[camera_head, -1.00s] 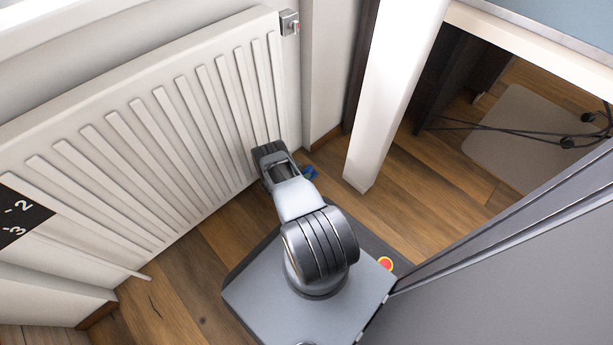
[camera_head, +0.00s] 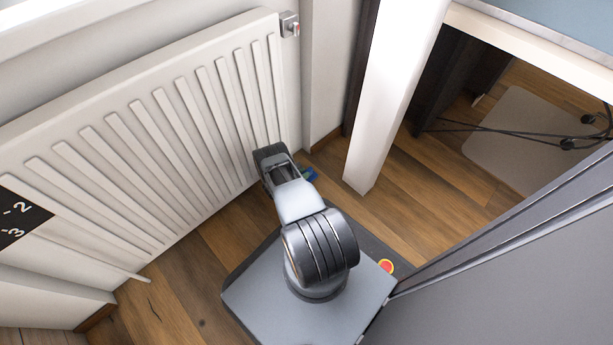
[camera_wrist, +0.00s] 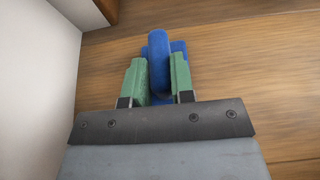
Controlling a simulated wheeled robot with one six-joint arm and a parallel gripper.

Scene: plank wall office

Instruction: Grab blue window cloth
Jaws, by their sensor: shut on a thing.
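The blue window cloth (camera_wrist: 160,55) shows in the wrist view as a blue bundle standing up between the two green fingers, with more blue behind it. My gripper (camera_wrist: 160,72) is shut on it, one finger at each side. In the head view a small patch of the blue cloth (camera_head: 310,174) shows just past the end of my arm, low near the wall corner. The fingers are mostly hidden there behind my arm, with a bit of green beside the blue.
A white radiator (camera_head: 150,130) stands close at the left of my arm. A white post (camera_head: 395,95) rises to the right, and a grey panel (camera_head: 520,270) stands at the front right. Wooden floor (camera_head: 420,190) lies open between them. Cables (camera_head: 520,133) hang at the far right.

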